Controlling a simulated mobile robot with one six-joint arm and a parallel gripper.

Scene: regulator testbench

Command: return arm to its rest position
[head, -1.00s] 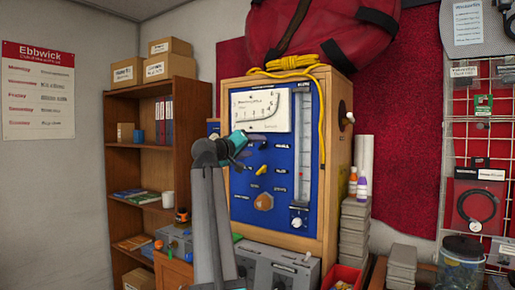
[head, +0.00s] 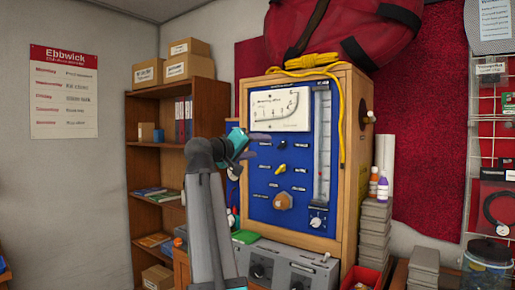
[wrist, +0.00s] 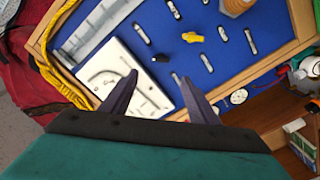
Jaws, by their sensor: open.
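My gripper (head: 256,145) is at the end of my raised grey arm, in front of the upper left of the blue regulator panel (head: 265,172). In the wrist view my gripper (wrist: 158,98) shows two dark fingers spread apart with nothing between them. Beyond the fingers are the white gauge plate (wrist: 128,78) and the panel face. The panel carries a yellow knob (head: 281,170), a larger orange-brown knob (head: 284,201) and a tall clear scale tube (head: 322,145). The fingers appear apart from the panel.
A wooden shelf (head: 160,110) with boxes and binders stands left of the panel. Grey control boxes (head: 285,268) sit below it. A yellow rope (head: 341,125) hangs over the panel case, under a red bag (head: 345,30). Bottles (head: 382,188) and stacked grey trays (head: 374,235) stand right.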

